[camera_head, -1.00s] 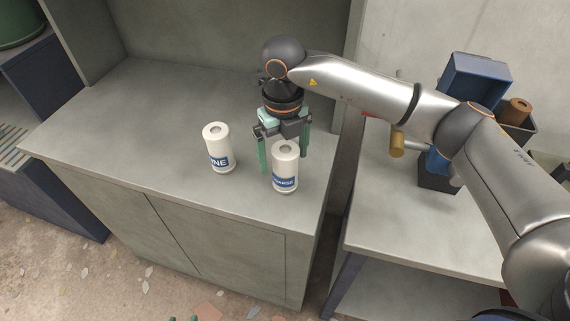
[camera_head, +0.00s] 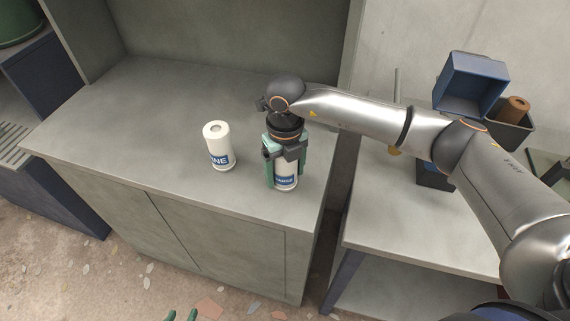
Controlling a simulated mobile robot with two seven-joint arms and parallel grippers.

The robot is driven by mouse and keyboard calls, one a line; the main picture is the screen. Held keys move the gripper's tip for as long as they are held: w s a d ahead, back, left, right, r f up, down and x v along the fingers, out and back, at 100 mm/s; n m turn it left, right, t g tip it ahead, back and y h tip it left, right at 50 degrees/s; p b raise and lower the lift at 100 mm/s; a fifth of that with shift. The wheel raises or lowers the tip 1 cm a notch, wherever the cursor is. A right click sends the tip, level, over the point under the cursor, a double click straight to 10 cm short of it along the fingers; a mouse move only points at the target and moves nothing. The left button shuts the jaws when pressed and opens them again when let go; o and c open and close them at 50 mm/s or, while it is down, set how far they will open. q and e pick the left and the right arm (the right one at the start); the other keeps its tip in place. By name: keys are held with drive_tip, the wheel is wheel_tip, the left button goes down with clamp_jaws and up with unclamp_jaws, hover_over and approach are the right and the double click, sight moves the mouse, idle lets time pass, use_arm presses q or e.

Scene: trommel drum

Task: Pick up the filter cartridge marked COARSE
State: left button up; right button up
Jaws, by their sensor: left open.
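The white COARSE filter cartridge (camera_head: 286,183) stands upright on the counter, its blue label facing me. My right gripper (camera_head: 286,172), on the arm coming in from the right, points down over it. Its green fingers are on either side of the cartridge and hide its top. I cannot tell whether they press on it. A second white cartridge (camera_head: 219,147), its label reading "NE" at the end, stands upright to the left. Only the green fingertips of my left gripper (camera_head: 181,316) show at the bottom edge, apart and empty.
The grey counter (camera_head: 130,120) is clear to the left and behind. A back wall and a right side panel bound it.

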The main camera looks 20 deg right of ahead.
drive_tip(key=c, duration=1.1)
drive_tip(key=shift+c, duration=0.2)
drive_tip(key=shift+r, duration=0.1)
